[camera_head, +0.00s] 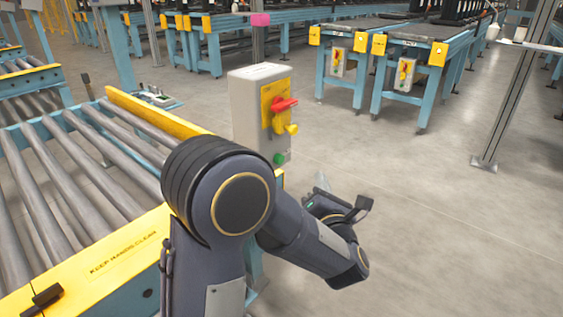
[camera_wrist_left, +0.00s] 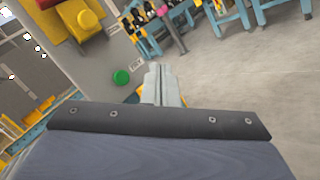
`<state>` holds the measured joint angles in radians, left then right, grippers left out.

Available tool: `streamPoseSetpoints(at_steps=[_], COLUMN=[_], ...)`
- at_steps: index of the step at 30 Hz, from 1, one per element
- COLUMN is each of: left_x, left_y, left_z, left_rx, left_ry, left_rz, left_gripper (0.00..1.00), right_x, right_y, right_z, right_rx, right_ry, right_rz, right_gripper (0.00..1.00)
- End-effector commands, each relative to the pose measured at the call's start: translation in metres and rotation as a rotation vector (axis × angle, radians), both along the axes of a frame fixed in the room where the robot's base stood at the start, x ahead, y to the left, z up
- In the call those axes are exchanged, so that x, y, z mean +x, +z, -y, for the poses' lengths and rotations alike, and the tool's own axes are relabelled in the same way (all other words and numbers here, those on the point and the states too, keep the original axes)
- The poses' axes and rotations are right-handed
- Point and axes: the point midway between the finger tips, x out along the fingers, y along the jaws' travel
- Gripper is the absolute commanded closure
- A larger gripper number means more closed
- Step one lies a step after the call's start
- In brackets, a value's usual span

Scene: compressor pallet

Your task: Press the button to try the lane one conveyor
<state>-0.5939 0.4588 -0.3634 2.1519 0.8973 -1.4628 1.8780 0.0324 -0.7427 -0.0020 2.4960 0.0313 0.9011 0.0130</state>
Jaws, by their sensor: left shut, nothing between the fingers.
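A grey control box (camera_head: 258,110) stands at the end of the roller conveyor. Its face has a yellow plate with a red and yellow rotary handle (camera_head: 283,106) and a round green button (camera_head: 279,158) low down. The green button (camera_wrist_left: 122,77) and a yellow knob (camera_wrist_left: 90,21) also show in the left wrist view. My left gripper (camera_head: 321,181) is to the right of the box and apart from it. Its fingers (camera_wrist_left: 155,72) are shut and empty, and in the wrist view their tips appear just right of the green button. The right gripper is not in view.
The roller conveyor (camera_head: 87,150) with yellow end rails fills the left; one rail reads "KEEP HANDS CLEAR" (camera_head: 122,256). Other conveyors with similar boxes (camera_head: 404,74) stand at the back. A metal post (camera_head: 508,85) is at the right. The floor between is clear.

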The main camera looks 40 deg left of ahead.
Motion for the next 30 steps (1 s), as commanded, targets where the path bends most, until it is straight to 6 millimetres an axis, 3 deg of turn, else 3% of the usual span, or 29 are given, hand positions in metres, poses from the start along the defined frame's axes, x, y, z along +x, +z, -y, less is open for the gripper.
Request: streamPoseSetpoints(at_steps=[14,21,30], left_x=[0.004,0.006,0.007], left_y=[0.003,-0.002,0.0], left_z=[-0.058,-0.081,-0.087], left_rx=[0.002,-0.001,0.001], left_ry=[0.003,0.001,-0.001], left_rz=[-0.004,-0.001,-0.002], left_gripper=[1.0,1.0,1.0], right_x=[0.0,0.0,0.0], right_y=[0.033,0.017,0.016], right_z=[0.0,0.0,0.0], right_rx=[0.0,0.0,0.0], right_ry=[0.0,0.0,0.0], right_rz=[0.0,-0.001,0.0], right_gripper=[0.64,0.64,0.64])
